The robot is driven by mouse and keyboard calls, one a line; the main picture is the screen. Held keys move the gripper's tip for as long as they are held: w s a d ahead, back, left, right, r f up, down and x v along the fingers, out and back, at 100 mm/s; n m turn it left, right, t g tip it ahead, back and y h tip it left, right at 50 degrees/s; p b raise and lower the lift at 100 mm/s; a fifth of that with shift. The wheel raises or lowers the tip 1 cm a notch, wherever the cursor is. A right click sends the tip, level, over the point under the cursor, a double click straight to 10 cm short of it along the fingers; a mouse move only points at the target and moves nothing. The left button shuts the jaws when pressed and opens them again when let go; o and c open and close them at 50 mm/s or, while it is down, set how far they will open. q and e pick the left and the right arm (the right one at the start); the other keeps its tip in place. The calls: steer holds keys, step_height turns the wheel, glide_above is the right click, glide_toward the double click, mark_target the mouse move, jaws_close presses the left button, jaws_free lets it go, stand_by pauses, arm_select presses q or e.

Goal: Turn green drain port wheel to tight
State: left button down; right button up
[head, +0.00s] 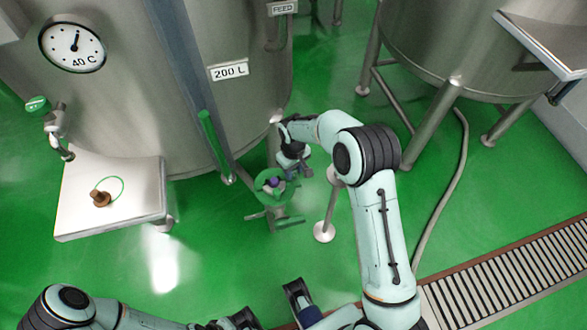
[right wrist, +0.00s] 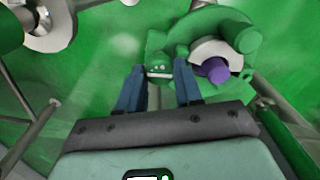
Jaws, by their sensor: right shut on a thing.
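The green drain port wheel (head: 262,184) sits low beneath the tank marked 200 L, with a purple part at its middle. In the right wrist view the wheel (right wrist: 238,38) shows with a pale hub and a purple knob (right wrist: 216,70). My right gripper (right wrist: 160,70) is shut on a green piece at the wheel's rim, one blue finger on each side. In the head view, this gripper (head: 282,176) reaches the wheel from the upper right and partly hides it.
A white platform (head: 130,212) bearing a brown fitting with a green ring is at left. A hose (head: 455,190) and a floor grate (head: 510,282) are at right. Green floor left of the wheel is open.

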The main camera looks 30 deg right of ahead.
mark_target(294, 172)
steer(key=shift+m, duration=0.9)
steer(key=shift+w, duration=0.1)
steer(key=o, duration=1)
steer(key=shift+o, duration=0.2)
steer(key=shift+r, duration=0.1)
step_height(294, 172, up, 13)
steer(key=p, duration=0.1)
steer(key=shift+r+p, duration=0.15)
steer(key=shift+p, duration=0.2)
